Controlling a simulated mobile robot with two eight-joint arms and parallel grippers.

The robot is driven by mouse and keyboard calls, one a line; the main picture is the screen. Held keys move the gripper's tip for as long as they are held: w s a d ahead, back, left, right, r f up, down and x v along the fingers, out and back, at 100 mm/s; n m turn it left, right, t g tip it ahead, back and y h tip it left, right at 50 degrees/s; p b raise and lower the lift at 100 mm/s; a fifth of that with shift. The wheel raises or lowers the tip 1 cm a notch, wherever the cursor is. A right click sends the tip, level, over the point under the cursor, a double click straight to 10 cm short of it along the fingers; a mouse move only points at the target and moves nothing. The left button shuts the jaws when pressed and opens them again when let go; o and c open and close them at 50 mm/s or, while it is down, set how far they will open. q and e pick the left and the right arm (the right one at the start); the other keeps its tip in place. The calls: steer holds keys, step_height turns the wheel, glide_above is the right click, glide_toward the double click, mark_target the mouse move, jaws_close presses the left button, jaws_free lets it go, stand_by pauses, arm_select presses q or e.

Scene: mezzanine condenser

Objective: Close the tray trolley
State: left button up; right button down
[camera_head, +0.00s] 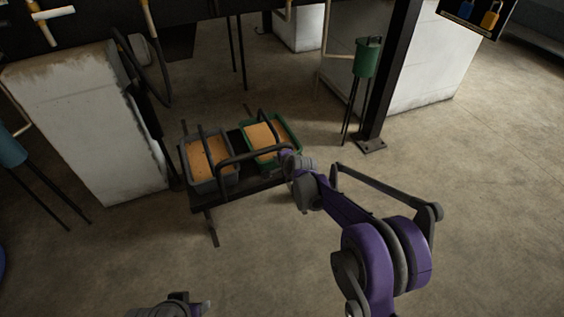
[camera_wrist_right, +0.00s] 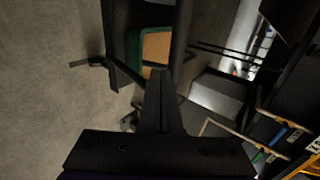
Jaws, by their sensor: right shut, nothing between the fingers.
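The tray trolley (camera_head: 240,191) is a low dark frame with raised black bars, left of centre in the head view. It carries a grey tray (camera_head: 203,183) and a green tray (camera_head: 295,131), both with orange-brown contents. My right gripper (camera_head: 286,152) is at the trolley's right end, by the black bar and green tray; its fingertips are hard to make out there. In the right wrist view the gripper (camera_wrist_right: 159,75) is shut and empty, its fingers in front of the green tray (camera_wrist_right: 133,50). Contact with the trolley cannot be told. Part of my left gripper (camera_head: 185,303) shows at the bottom edge.
A white block (camera_head: 95,130) stands close to the trolley's left. A dark post (camera_head: 388,80) and a green canister on thin legs (camera_head: 368,57) stand behind right. A larger white block (camera_head: 435,65) is beyond. The floor in front and to the right is clear.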

steer(key=shift+w+a+f+b, duration=0.1)
steer(key=shift+w+a+f, duration=0.15)
steer(key=shift+w, duration=0.5)
steer(key=shift+w+a+f+b, duration=0.15)
steer(key=shift+w+a, duration=0.1)
steer(key=shift+w, duration=0.45)
steer(key=shift+w+a+f+b, duration=0.1)
steer(key=shift+w+a+f, duration=0.15)
steer(key=shift+w, duration=0.5)
